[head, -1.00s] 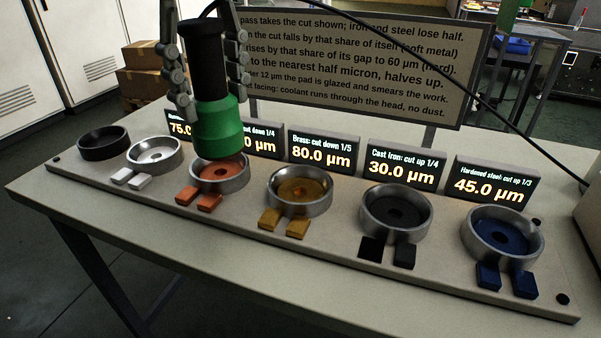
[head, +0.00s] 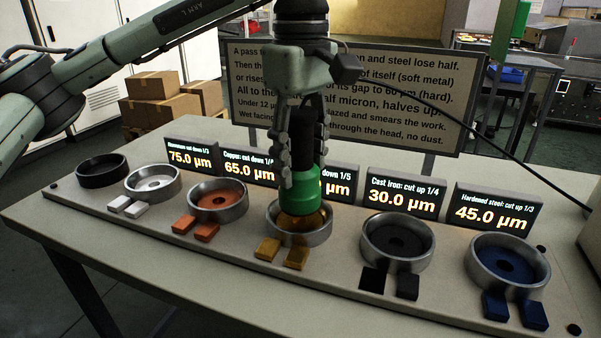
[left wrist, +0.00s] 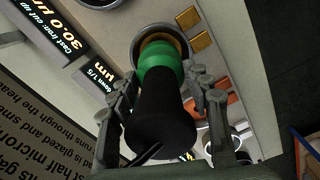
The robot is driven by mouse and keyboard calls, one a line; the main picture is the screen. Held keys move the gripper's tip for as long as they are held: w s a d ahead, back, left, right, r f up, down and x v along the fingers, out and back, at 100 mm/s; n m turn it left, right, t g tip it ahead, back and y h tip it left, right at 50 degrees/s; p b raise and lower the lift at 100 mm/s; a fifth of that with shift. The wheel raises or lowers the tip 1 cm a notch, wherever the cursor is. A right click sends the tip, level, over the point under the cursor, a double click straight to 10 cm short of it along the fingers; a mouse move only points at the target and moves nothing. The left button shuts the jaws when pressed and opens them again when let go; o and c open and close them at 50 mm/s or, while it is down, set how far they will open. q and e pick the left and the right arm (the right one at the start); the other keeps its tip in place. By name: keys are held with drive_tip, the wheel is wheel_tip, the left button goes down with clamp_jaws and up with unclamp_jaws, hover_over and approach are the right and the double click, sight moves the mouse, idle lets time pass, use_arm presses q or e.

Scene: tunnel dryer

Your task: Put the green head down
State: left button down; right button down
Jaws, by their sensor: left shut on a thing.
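The green head (head: 300,190) has a green lower part and a black upper handle. My left gripper (head: 302,150) is shut on its black handle and holds it upright. Its lower end is at the mouth of the brass-coloured cup (head: 313,237), the fourth from the left. I cannot tell whether it touches the brass-coloured pad inside. The left wrist view also shows the green head (left wrist: 158,70) over that cup (left wrist: 137,46), between the fingers of my left gripper (left wrist: 160,92). My right gripper is not in view.
Other cups on the grey plate (head: 335,262) are black (head: 102,172), white (head: 152,184), copper-coloured (head: 218,201), dark grey (head: 397,243) and blue (head: 507,266). Lit signs stand behind, including cast iron (head: 401,195). A large text board (head: 410,105) and a dark cable are close behind the arm.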

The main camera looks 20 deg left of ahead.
sight(301, 110)
use_arm(q)
wheel_tip(301, 110, down, 2)
drive_tip(key=shift+f, duration=0.25)
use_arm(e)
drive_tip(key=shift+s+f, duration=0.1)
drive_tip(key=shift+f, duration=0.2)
use_arm(q)
drive_tip(key=shift+f, duration=0.1)
drive_tip(key=c, duration=1.1)
unclamp_jaws()
drive_tip(key=shift+f, duration=0.1)
drive_tip(key=shift+c, duration=0.2)
drive_tip(key=o, duration=0.4)
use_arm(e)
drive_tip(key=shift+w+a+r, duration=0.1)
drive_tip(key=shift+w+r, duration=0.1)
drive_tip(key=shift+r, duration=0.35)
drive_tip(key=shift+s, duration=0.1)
use_arm(q)
wheel_tip(301, 110, up, 11)
drive_tip(key=shift+p, duration=0.6)
drive_tip(key=shift+r, duration=0.65)
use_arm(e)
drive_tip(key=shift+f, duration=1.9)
